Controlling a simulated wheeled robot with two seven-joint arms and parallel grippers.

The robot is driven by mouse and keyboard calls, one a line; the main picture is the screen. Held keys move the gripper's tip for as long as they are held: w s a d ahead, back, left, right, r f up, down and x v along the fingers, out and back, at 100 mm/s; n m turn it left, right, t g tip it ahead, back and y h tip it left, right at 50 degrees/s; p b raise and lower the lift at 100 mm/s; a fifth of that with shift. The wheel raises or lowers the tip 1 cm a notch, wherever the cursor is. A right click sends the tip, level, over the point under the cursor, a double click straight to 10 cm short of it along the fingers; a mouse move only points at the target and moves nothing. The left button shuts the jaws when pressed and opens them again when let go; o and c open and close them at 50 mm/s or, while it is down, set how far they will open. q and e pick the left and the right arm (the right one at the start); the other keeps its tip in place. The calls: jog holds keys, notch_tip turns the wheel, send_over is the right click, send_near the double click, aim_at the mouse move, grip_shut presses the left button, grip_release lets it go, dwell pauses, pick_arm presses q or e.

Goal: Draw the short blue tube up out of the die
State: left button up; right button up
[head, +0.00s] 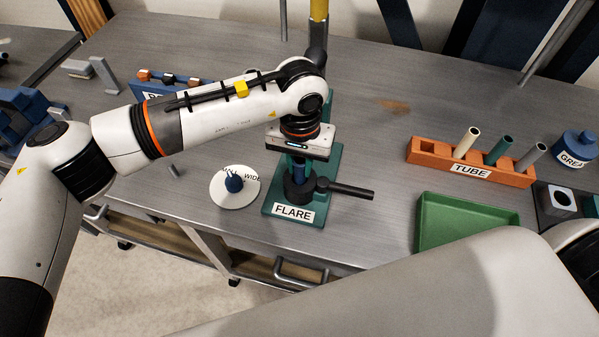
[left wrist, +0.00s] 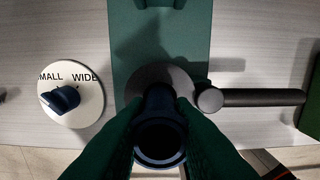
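The short blue tube (head: 299,171) stands upright at the black die (head: 297,191) on the green flare stand (head: 314,215). In the left wrist view, I look down on the open top of the tube (left wrist: 160,143), with the round dark die (left wrist: 178,77) behind it. My left gripper (head: 299,158) is right over the die, pointing down. In the left wrist view, its dark green fingers close on the tube from both sides. The tube's lower end is hidden, so I cannot tell how deep it sits. My right gripper is out of view.
A black lever (head: 345,189) sticks out right of the die. A white SMALL/WIDE dial (head: 234,187) lies to its left. An orange TUBE rack (head: 470,164) with several tubes and a green tray (head: 467,220) stand to the right. The table between is clear.

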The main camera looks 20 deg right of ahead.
pick_arm(q)
jog(key=shift+c, duration=1.2)
jog(key=shift+r+p, duration=0.65)
jog(key=shift+r, duration=2.85)
grip_shut()
